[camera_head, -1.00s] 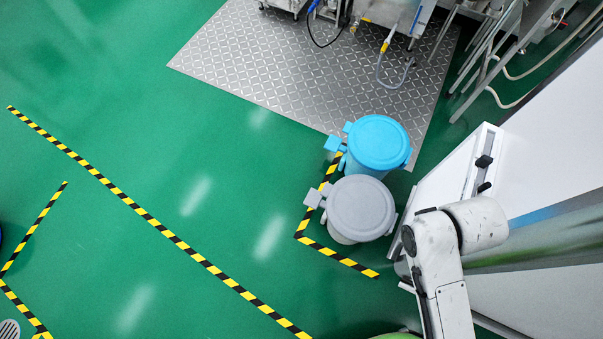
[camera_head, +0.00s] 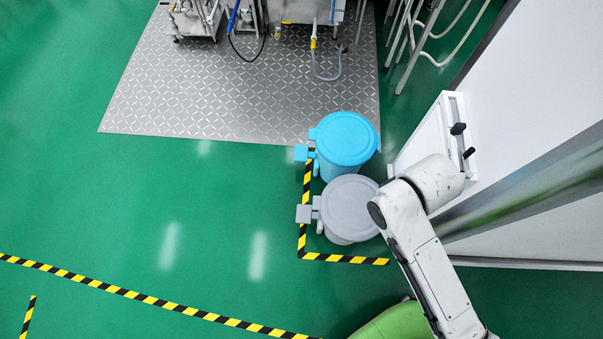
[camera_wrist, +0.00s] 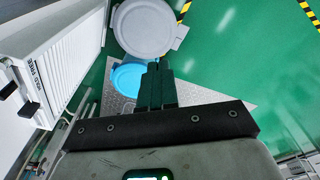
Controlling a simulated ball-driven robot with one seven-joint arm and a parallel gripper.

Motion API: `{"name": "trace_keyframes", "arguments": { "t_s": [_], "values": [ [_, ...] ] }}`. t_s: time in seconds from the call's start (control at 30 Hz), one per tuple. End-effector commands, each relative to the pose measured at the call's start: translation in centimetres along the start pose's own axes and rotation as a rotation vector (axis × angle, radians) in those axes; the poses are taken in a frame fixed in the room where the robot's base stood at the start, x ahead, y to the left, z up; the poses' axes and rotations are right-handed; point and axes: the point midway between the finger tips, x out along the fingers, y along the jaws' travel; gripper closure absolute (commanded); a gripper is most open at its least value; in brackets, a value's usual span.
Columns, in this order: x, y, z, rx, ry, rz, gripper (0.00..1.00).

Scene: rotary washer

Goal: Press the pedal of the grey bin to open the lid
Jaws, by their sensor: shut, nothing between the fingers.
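The grey bin (camera_head: 348,208) stands on the green floor in the head view, its round lid closed. Its pedal (camera_head: 304,214) sticks out at the left side. In the head view my arm is to the right of the grey bin, and the fingers cannot be seen.
A blue bin (camera_head: 346,142) stands directly behind the grey one. Yellow-black tape (camera_head: 340,259) runs along the bins' left and front. A white cabinet (camera_head: 440,135) and wall are at right. A metal plate (camera_head: 230,100) with equipment lies behind. The floor at left is clear.

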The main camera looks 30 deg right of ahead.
Motion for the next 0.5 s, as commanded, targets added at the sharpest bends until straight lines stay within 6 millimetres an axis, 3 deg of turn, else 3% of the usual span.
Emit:
{"name": "trace_keyframes", "arguments": {
  "t_s": [0.17, 0.5],
  "values": [
    [6.1, -1.0, -1.3, 0.057, 0.006, 0.012, 1.0],
    [21.4, -4.7, -5.6, 0.254, 0.045, 0.053, 1.0]
  ]
}}
